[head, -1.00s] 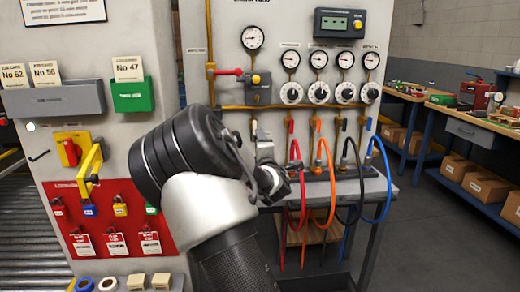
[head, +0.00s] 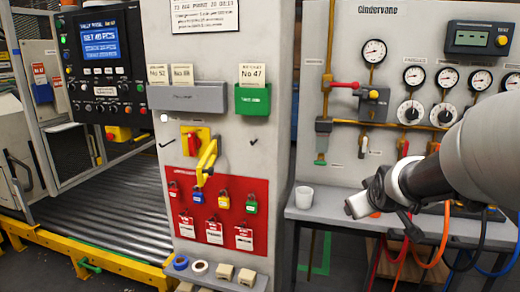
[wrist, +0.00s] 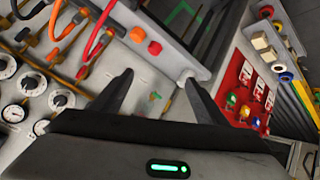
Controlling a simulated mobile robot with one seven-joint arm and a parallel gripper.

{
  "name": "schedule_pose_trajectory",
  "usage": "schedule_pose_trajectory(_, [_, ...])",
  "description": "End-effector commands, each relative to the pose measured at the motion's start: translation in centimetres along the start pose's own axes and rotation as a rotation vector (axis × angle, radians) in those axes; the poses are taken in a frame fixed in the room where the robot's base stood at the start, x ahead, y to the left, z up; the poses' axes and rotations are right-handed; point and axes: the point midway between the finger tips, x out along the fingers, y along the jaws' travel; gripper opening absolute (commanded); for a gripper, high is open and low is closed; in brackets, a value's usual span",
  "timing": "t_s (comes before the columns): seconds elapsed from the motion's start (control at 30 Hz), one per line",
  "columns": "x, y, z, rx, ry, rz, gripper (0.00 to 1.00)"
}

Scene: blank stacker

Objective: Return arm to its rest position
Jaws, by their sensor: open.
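My gripper (head: 362,204) is at the right of the head view, in front of the gauge panel and above the grey bench (head: 325,204). My arm comes in from the right edge. In the wrist view the two dark fingers of my gripper (wrist: 158,80) stand well apart, with nothing between them but the bench and panel behind. The gripper is open and empty. The gap between the fingertips is hard to make out in the head view.
A white cup (head: 304,197) stands on the bench just left of my gripper. Coloured hoses (head: 432,250) hang below my arm. A grey pillar with a red lock board (head: 222,212) stands left of the bench. A roller conveyor (head: 110,215) lies further left.

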Motion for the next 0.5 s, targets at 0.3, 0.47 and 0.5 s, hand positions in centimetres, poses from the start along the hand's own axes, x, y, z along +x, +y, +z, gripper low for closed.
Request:
schedule_pose_trajectory(0.3, [-14.8, -9.4, 5.3, 0.247, -0.197, -0.242, 0.67])
schedule_pose_trajectory(0.47, [-19.3, -12.0, 8.5, 0.287, -0.286, -0.264, 0.67])
schedule_pose_trajectory(0.5, [-20.3, -12.5, 9.3, 0.294, -0.307, -0.264, 0.67])
